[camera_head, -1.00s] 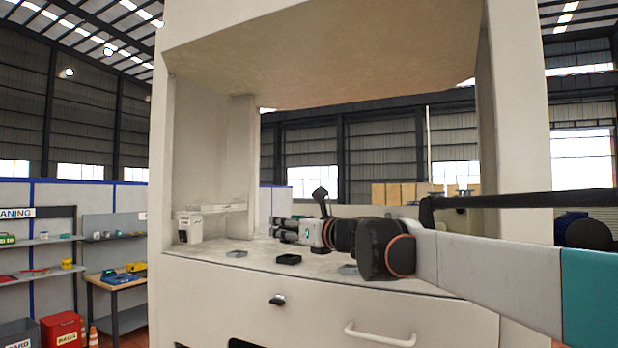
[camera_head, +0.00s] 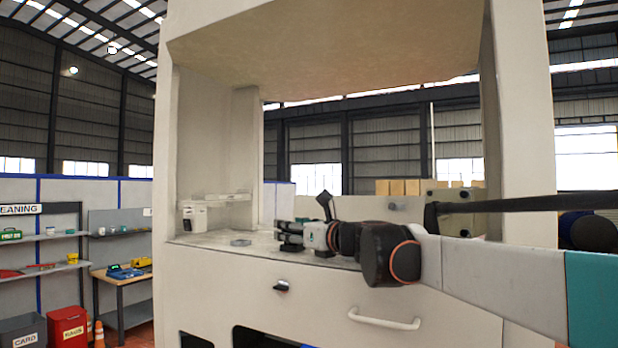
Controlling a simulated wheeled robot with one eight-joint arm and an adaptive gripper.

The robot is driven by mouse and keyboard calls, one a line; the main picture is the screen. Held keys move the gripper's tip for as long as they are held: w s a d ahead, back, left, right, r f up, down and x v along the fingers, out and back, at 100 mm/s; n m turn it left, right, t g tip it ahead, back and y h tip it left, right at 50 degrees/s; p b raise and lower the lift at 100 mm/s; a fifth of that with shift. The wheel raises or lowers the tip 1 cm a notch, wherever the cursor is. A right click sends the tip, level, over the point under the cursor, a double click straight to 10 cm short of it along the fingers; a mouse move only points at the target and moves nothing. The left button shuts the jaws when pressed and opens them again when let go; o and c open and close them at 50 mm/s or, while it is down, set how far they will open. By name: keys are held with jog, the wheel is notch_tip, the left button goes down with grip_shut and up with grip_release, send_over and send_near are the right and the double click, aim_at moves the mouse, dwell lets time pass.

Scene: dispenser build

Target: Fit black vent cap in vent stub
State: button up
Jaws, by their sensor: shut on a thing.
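My gripper (camera_head: 284,233) reaches in from the right, low over the dispenser's worktop (camera_head: 215,243), with its fingers pointing left. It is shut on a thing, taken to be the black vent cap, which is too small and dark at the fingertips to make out. A small black tray (camera_head: 291,247) sits on the worktop, partly hidden beneath the gripper. I cannot pick out the vent stub for certain.
A small grey tray (camera_head: 240,242) lies on the worktop left of the gripper. A white container (camera_head: 194,219) stands at the left by a low ledge (camera_head: 222,197). Cabinet posts stand on both sides. The front has a drawer handle (camera_head: 384,322).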

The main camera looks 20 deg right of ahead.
jog(key=shift+a+f+g+p, duration=0.1)
jog(key=shift+g+p, duration=0.2)
jog(key=shift+w+r, duration=0.15)
jog(key=shift+r, duration=0.15)
dwell(0.4)
jog(key=shift+r+p, duration=0.15)
jog(key=shift+p, duration=0.15)
jog(key=shift+s, duration=0.45)
dwell(1.3)
jog(key=shift+f+b, duration=0.45)
jog(key=shift+f, duration=0.45)
dwell(1.4)
jog(key=o, duration=1.8)
jog(key=shift+f, duration=0.1)
